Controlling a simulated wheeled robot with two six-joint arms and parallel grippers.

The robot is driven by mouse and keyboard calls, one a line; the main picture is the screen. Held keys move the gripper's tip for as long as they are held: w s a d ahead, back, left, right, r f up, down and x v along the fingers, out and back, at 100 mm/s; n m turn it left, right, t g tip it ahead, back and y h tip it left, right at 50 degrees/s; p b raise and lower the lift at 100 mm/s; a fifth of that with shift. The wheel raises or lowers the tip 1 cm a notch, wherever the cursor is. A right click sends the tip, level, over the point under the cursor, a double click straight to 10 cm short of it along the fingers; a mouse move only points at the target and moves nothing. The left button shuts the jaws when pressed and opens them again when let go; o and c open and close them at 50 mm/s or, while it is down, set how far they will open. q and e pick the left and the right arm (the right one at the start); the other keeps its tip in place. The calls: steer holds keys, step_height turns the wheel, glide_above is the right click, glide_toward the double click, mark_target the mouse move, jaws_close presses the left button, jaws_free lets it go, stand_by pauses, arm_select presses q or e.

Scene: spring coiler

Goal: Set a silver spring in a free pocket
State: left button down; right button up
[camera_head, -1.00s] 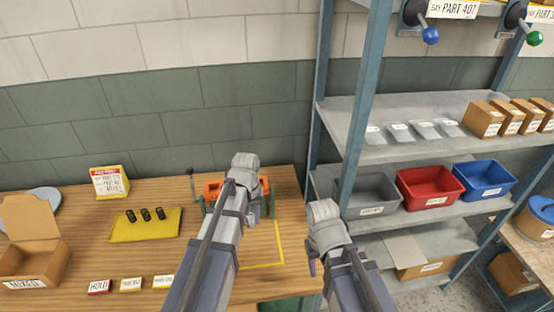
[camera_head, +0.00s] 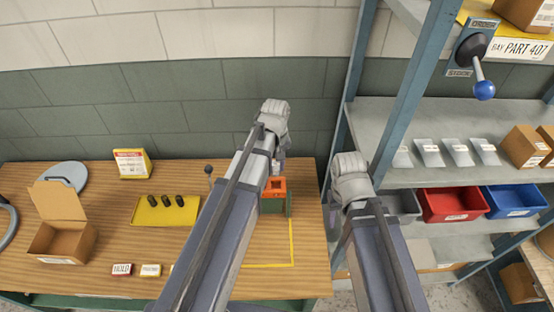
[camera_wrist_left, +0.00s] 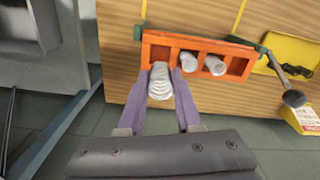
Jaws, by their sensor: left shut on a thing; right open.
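My left gripper (camera_wrist_left: 162,76) is shut on a silver spring (camera_wrist_left: 160,84) in the left wrist view. The spring overlaps the near edge of the orange pocket block (camera_wrist_left: 150,38), by its left end pocket; I cannot tell its height above the block. Two more silver springs (camera_wrist_left: 187,61) (camera_wrist_left: 215,65) sit in the middle pockets. The right end pocket looks empty. In the head view my left gripper (camera_head: 277,160) is over the orange block (camera_head: 275,187), partly hidden by my arm. My right gripper (camera_head: 335,218) is open, right of the bench edge.
A yellow tray (camera_head: 150,216) with black springs (camera_head: 167,201) lies left of my left arm. A lever (camera_head: 209,171) stands beside the orange block. A cardboard box (camera_head: 62,240) is at the left. Shelving with a red bin (camera_head: 450,205) and blue bin (camera_head: 515,200) stands right.

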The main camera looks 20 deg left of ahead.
mark_target(276, 180)
arm_select(q)
steer(key=shift+f, duration=0.15)
steer(key=shift+w+f+b, duration=0.1)
steer(key=shift+f+b, duration=0.3)
steer(key=shift+b, duration=0.05)
step_height(276, 180, down, 7)
steer(key=b, duration=0.7)
steer(key=shift+s, duration=0.2)
